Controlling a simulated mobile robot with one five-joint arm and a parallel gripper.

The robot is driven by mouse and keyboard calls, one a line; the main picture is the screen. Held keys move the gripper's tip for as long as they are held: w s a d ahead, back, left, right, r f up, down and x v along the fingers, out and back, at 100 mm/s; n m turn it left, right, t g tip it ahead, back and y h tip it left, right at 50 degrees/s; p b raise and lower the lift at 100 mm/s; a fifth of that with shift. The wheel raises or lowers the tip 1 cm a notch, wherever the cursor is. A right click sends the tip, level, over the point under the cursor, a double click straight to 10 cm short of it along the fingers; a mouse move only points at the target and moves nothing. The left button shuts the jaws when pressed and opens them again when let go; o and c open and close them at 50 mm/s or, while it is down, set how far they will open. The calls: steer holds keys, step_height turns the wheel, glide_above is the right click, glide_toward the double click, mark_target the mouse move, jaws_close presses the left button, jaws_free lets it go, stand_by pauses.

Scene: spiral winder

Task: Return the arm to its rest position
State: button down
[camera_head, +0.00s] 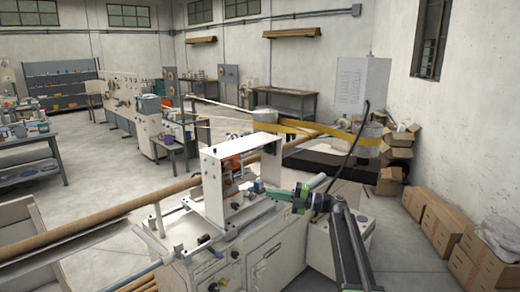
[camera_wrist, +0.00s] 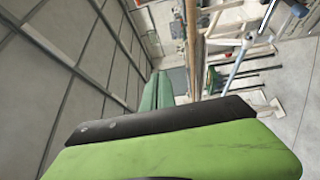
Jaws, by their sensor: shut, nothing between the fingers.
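My arm (camera_head: 347,240) rises from the lower right of the head view and bends at a black wrist joint. My green gripper (camera_head: 278,194) points left from it, in front of the white frame of the winder (camera_head: 240,185). It is shut and empty. It looks close to the winder's small blue-grey fitting, but I cannot tell whether they touch. In the wrist view, a large green part with a black edge (camera_wrist: 150,120) fills the bottom.
A long brown tube (camera_head: 90,226) runs through the winder to the left. A yellow band (camera_head: 330,133) crosses near a grey cabinet (camera_head: 362,83). Cardboard boxes (camera_head: 440,222) stand along the right wall. Open floor (camera_head: 105,195) lies to the left.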

steer(key=w+d+r+m+t+h, duration=0.25)
steer(key=m+t+h, duration=0.25)
steer(key=m+t, duration=0.3)
steer(key=w+d+r+m+t+h, duration=0.1)
steer(key=d+r+m+t+h, duration=0.2)
steer(key=m+t, duration=0.55)
steer(key=s+d+f+m+g+h, duration=0.3)
steer(key=d+f+m+h, duration=0.2)
steer(key=f+m+h, duration=0.15)
steer(key=s+d+f+m+g+h, duration=0.3)
steer(key=d+f+m+h, duration=0.1)
steer(key=f+m+h, duration=0.25)
steer(key=s+d+f+m+g, duration=0.15)
steer(key=s+f+g, duration=0.35)
steer(key=s+f, duration=0.5)
steer(key=s+a+f+m+g+y, duration=0.1)
steer(key=s+f+g, duration=0.3)
steer(key=s, duration=0.5)
steer(key=s+a+f+m+g+y, duration=0.1)
steer(key=s+a+f+g, duration=0.2)
steer(key=s, duration=0.6)
steer(key=f+g, duration=0.1)
steer(key=g, duration=0.1)
steer(key=shift+s+f+g, duration=0.3)
steer(key=shift+g, duration=0.05)
